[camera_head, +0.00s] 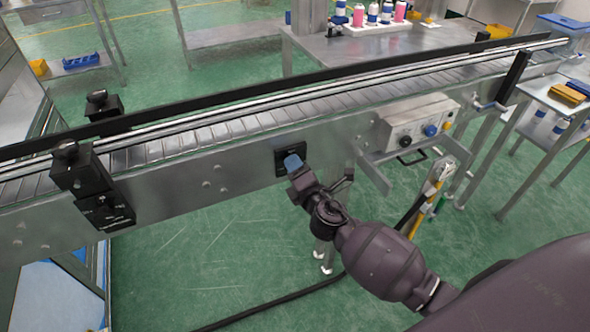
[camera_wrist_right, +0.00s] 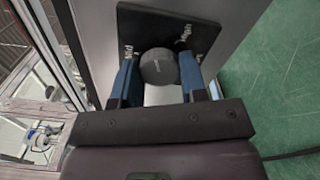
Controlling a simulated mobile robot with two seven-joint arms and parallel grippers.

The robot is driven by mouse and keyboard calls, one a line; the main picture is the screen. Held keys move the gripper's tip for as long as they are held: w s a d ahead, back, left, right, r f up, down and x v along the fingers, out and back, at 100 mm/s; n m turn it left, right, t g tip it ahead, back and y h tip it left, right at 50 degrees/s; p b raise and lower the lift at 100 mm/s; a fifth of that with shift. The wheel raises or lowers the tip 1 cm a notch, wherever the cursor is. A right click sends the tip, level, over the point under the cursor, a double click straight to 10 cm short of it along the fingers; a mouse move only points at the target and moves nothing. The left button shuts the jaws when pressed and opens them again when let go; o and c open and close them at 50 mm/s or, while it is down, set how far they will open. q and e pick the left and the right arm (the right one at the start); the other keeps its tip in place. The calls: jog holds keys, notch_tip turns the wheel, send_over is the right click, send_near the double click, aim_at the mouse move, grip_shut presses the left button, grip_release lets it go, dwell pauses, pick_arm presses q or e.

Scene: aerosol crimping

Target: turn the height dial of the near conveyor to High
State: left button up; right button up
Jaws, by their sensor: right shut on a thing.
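The near conveyor (camera_head: 225,178) runs across the head view. A square black dial plate (camera_head: 279,165) is on its front side. My right gripper (camera_head: 293,163) is at this plate and covers most of it. In the right wrist view, the round dark height dial (camera_wrist_right: 158,66) sits between the two blue fingers of my right gripper (camera_wrist_right: 158,79), and the gripper is shut on it. Small white labels show on the dial plate (camera_wrist_right: 160,27) around the dial, too blurred to read surely. The dial's pointer mark cannot be made out. My left gripper is not in view.
A control box (camera_head: 416,120) with knobs is on the conveyor's side, right of my gripper. Black sensor blocks (camera_head: 80,172) are clamped at the left. A table (camera_head: 320,50) with bottles stands behind.

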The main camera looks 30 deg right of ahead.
jog(key=shift+m, duration=5.1)
jog(key=o, duration=0.9)
jog(key=s, duration=1.1)
jog(key=shift+a+p, duration=0.2)
jog(key=shift+p, duration=0.2)
